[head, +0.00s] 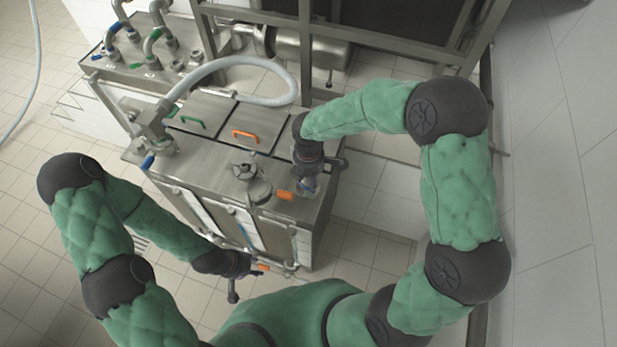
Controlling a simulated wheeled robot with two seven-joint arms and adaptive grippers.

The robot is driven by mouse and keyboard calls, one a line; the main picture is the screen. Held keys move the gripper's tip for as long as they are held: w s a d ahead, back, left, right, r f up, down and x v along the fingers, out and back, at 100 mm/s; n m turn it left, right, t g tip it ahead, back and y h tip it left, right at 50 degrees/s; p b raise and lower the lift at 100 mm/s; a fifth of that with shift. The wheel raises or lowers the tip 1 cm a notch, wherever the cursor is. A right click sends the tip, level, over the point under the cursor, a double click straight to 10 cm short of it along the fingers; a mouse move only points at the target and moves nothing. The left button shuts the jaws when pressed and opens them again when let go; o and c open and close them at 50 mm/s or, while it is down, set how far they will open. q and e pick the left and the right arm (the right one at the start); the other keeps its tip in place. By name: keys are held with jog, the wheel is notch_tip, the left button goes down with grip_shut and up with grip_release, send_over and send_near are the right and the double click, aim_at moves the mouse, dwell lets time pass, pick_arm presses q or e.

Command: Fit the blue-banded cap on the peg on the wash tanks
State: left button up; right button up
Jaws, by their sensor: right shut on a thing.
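The wash tanks (327,198) are a steel box in the middle of the head view, with lids on top. My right gripper (307,186) points down over the right end of the tank top. It is shut on a small grey-blue thing at its fingertips, which looks like the blue-banded cap; the fingers mostly hide it. I cannot make out the peg, or whether the held thing touches the tank top. My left gripper (238,284) is low in front of the tanks, apart from the right one. Its fingers are too small to read.
Lids with a green handle (194,124) and an orange handle (245,135) cover the tank top. A round grey fitting (245,170) stands left of my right gripper. A thick grey hose (262,64) arches behind. A steel frame stands at the back.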

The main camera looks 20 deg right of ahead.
jog(key=shift+f, duration=0.15)
jog(key=o, duration=1.5)
notch_tip(320, 180, up, 17)
jog(key=p, duration=0.4)
